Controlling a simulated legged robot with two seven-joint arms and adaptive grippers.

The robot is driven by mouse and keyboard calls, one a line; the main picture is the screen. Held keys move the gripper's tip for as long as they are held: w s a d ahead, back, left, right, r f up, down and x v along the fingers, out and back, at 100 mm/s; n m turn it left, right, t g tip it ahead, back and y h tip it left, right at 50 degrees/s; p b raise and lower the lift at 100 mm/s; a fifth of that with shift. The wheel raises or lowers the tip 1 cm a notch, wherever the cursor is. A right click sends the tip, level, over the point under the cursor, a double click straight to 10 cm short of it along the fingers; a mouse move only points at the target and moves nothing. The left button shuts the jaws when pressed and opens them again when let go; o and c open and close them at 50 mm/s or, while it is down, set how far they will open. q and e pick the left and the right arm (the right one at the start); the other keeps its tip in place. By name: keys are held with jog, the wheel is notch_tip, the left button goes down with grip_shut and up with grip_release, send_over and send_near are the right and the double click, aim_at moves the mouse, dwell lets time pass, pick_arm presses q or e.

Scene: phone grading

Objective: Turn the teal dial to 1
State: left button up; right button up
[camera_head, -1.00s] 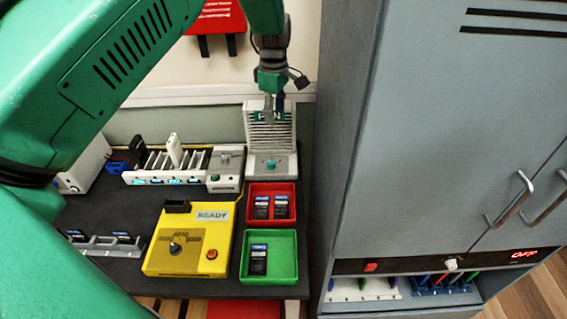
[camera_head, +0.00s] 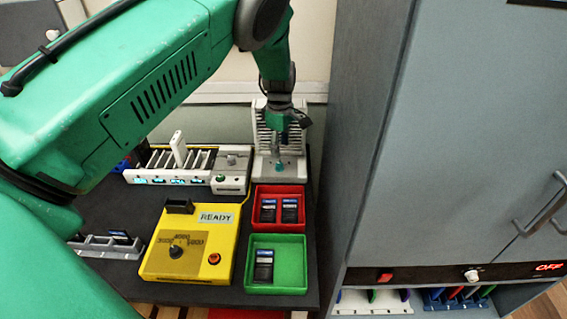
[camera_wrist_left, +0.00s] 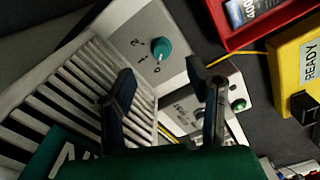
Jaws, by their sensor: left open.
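The teal dial (camera_wrist_left: 161,49) sits on the grey base of the slatted fan unit (camera_wrist_left: 62,92), with the marks 0, 1 and 2 beside it in the left wrist view. Its pointer looks to be near the 0, but this is hard to tell. In the head view the dial (camera_head: 279,167) shows just below my left gripper (camera_head: 285,135). In the left wrist view the left gripper (camera_wrist_left: 165,85) is open, its two fingers apart and nothing between them. The dial lies beyond the fingertips, apart from them. My right gripper is not in view.
A red tray (camera_head: 278,222) and a green tray (camera_head: 290,283) with phones stand in front of the fan. A yellow box marked READY (camera_head: 222,235) and a white slotted rack (camera_head: 150,180) are to the left. A tall grey cabinet (camera_head: 440,150) stands close on the right.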

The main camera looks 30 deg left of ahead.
aim_at(280, 164)
pick_arm(q)
jog(key=f, duration=0.2)
jog(key=a+f, duration=0.1)
jog(key=f, duration=0.1)
jog(key=a+f, duration=0.1)
jog(key=shift+a+f, duration=0.1)
jog(key=shift+f, duration=0.3)
jog(key=shift+d+f, duration=0.25)
jog(key=shift+d, duration=0.5)
jog(key=shift+d+f, duration=0.25)
jog(key=shift+d, duration=0.6)
jog(key=shift+a, duration=0.4)
jog(key=c, duration=0.5)
jog(key=shift+a+f, duration=0.15)
jog(key=shift+a, duration=0.25)
grip_shut()
jog(key=shift+s+a, duration=0.2)
jog(key=shift+a, duration=0.15)
jog(key=shift+w+d, duration=0.1)
jog(key=shift+d, duration=0.35)
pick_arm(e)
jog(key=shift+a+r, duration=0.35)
